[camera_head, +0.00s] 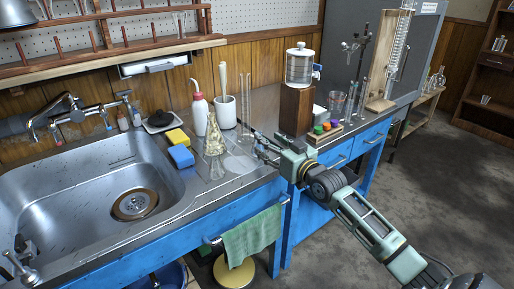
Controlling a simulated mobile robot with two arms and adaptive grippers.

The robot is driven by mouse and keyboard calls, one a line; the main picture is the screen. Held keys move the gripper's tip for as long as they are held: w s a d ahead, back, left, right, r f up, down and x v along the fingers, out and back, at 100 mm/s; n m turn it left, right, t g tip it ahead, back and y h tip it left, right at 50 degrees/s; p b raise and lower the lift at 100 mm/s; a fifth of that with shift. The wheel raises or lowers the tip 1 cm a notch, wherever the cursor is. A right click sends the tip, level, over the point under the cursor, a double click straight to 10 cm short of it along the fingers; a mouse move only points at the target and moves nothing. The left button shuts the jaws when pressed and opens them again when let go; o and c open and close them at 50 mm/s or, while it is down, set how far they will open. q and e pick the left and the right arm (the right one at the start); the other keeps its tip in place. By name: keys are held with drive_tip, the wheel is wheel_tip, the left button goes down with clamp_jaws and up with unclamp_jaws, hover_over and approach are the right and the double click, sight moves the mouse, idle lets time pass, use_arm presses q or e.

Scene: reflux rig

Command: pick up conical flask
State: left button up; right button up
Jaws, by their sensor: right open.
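The conical flask (214,143) stands upright on the grey worktop, just right of the sink. It is clear glass with a pale yellowish look and a narrow neck. My right gripper (256,143) comes in from the right, low over the worktop. It is open, with its fingers pointing left towards the flask and a gap between them and the glass. The fingertips are small and dark here, so their exact spread is hard to see. My left gripper is not in view.
A white wash bottle (199,114) and a white container (225,112) stand behind the flask. Thin glass tubes (244,108) rise near the gripper. Blue and yellow sponges (181,156) lie left by the sink (80,172). A wooden block (296,110) stands right.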

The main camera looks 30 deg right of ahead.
drive_tip(key=w, duration=0.2)
drive_tip(key=w+a+b, duration=0.1)
drive_tip(key=w, duration=0.1)
drive_tip(key=shift+f, duration=0.35)
drive_tip(key=shift+w, duration=0.65)
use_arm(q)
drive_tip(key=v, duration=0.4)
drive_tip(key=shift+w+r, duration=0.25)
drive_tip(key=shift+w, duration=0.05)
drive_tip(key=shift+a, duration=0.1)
use_arm(e)
clamp_jaws()
